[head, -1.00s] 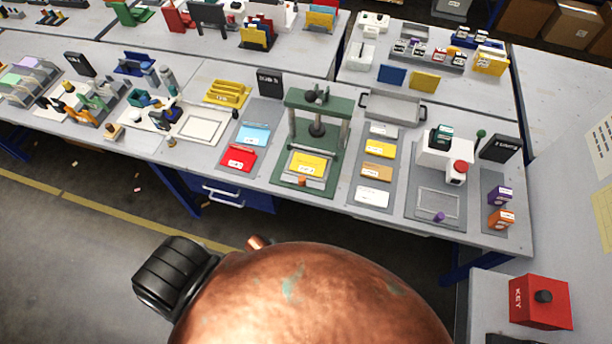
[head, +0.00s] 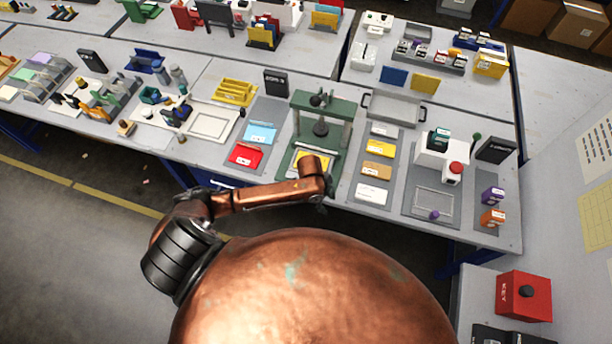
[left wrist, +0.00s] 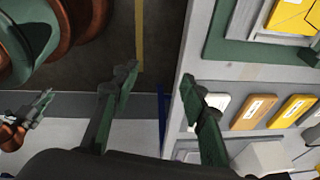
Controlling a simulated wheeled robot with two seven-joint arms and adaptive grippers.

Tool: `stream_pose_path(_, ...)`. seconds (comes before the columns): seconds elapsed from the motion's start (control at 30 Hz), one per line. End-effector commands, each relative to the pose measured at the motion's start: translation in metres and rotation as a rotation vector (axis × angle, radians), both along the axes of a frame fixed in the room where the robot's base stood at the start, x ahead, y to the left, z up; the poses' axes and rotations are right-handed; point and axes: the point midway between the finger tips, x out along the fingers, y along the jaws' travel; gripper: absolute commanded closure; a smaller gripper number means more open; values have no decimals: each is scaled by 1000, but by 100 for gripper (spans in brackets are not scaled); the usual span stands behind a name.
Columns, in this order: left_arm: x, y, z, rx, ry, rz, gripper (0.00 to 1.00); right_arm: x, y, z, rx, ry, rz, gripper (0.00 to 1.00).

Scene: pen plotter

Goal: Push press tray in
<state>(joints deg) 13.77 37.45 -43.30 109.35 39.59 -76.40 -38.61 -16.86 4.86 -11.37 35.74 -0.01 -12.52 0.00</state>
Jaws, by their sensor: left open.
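The green press (head: 319,128) stands at the front of the table. Its tray (head: 298,168) sits low at the front with a yellow piece (head: 305,160) on it, partly hidden by my left arm. In the left wrist view, the tray's pale rim (left wrist: 280,39) and the yellow piece (left wrist: 294,15) show at the upper right, on the green press base (left wrist: 222,35). My left gripper (head: 322,203) is just in front of the press at the table edge. In the left wrist view its two fingers (left wrist: 158,76) are spread and empty, apart from the tray. The tray's front knob is hidden in the head view.
Red and blue pieces (head: 245,154) lie left of the press. A grey mat with several cards (head: 375,170) lies to its right, with a white stamping device (head: 440,160) beyond. A copper-and-grey gripper-like part (left wrist: 28,112), perhaps my right one, shows at the left wrist view's left.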

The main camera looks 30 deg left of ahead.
Motion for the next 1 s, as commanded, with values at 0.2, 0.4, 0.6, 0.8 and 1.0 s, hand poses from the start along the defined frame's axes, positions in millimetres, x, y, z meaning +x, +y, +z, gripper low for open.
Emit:
stream_pose_path(0.2,35,52,11,133,22,-225,60,-2,7,2,7,3,-2,78)
stream_pose_path(0.4,64,115,32,233,60,-355,60,-8,10,4,10,10,-3,78)
stream_pose_path(0.6,72,137,36,258,76,-387,60,-8,10,4,10,11,-3,78)
stream_pose_path(0.8,71,136,8,256,78,-387,60,-9,6,8,6,12,-2,78)
stream_pose_path(1.0,71,135,-22,255,77,-386,60,-9,2,10,3,11,-1,78)
